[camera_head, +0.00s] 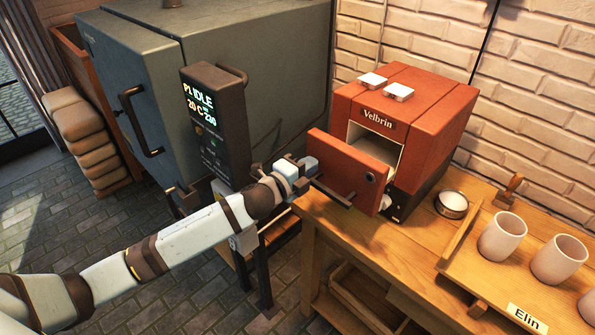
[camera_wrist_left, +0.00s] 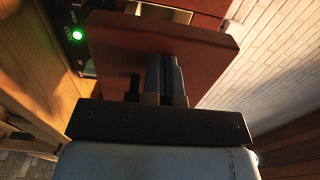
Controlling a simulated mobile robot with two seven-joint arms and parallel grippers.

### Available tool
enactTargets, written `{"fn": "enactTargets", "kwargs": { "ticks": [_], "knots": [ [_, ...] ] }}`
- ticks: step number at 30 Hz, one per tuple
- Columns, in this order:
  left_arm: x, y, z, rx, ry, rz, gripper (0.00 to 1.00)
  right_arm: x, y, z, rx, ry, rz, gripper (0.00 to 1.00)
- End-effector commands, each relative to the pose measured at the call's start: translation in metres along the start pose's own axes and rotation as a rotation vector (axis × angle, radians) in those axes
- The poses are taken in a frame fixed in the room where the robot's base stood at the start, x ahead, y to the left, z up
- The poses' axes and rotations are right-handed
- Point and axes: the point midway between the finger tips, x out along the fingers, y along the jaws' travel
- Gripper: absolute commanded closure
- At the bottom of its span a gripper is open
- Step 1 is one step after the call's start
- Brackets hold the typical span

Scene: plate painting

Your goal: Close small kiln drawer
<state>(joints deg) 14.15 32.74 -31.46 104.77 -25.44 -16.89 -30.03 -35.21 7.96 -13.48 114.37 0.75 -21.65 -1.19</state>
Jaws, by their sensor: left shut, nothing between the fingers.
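The small red kiln (camera_head: 425,110), labelled Velbrin, stands on the wooden bench. Its drawer is open: the red drawer front (camera_head: 350,160) stands out from the pale opening (camera_head: 375,146). A dark bar handle (camera_head: 333,192) is on the drawer front's outer face. My left gripper (camera_head: 308,164) is at the outer face, close to the handle, its fingers shut with nothing held. In the left wrist view the shut fingers (camera_wrist_left: 167,78) point at the drawer front (camera_wrist_left: 212,48); whether they touch it I cannot tell. My right gripper is not in view.
A large grey kiln (camera_head: 250,50) with a display panel (camera_head: 215,125) stands left of the bench. On the bench (camera_head: 405,240) are a small bowl (camera_head: 452,204), a wooden-handled tool (camera_head: 510,190) and pale cups (camera_head: 502,237) on a board labelled Elin.

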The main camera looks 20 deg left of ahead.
Motion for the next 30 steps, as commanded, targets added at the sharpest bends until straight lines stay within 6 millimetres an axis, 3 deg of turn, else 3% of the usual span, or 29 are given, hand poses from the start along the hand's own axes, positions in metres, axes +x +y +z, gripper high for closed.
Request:
{"fn": "enactTargets", "kwargs": {
  "ticks": [1, 6, 12, 30],
  "knots": [
    [0.017, -0.004, 0.000, 0.000, -0.001, -0.004, 1.00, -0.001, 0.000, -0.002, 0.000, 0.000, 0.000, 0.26],
    [0.065, -0.002, 0.000, 0.001, -0.001, -0.004, 1.00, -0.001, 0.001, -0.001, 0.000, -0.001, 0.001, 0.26],
    [0.101, -0.001, 0.000, 0.001, 0.000, -0.001, 1.00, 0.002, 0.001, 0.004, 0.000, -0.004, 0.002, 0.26],
    [0.108, -0.007, 0.002, 0.001, 0.000, -0.008, 1.00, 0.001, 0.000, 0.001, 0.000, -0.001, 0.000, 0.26]
  ]
}}
